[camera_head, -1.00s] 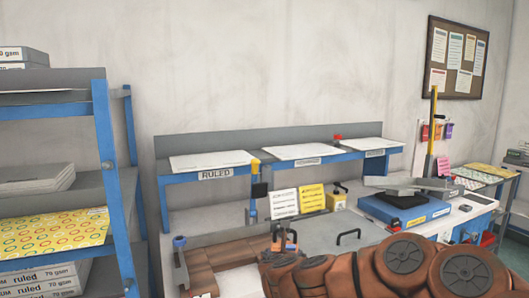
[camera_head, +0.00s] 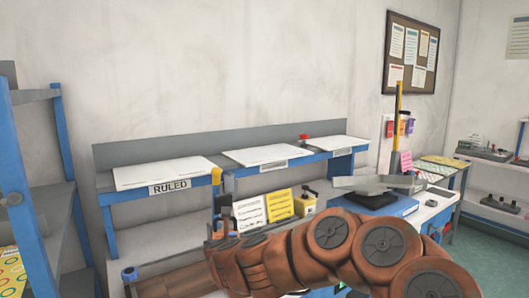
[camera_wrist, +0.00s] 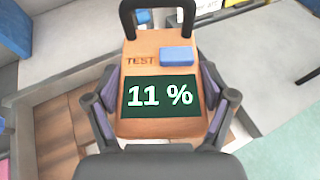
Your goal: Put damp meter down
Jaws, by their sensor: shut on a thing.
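The damp meter (camera_wrist: 160,96) is an orange-brown box with a dark green screen reading "11 %", the word TEST, a blue button and a black loop handle. My gripper (camera_wrist: 160,84) is shut on it, with one finger on each side. The wrist view looks onto its face, and its underside is hidden. In the head view my brown arm reaches in from the lower right, and its end is small and partly hidden at the bench, so the meter is hard to make out there.
A bench with a raised shelf holds paper stacks, one labelled RULED (camera_head: 168,172). White and yellow notice cards (camera_head: 279,206) stand below it. A blue and grey machine (camera_head: 375,200) with a yellow lever is at the right. A blue rack (camera_head: 20,190) stands at the left. Brown boards (camera_wrist: 62,130) lie below my gripper.

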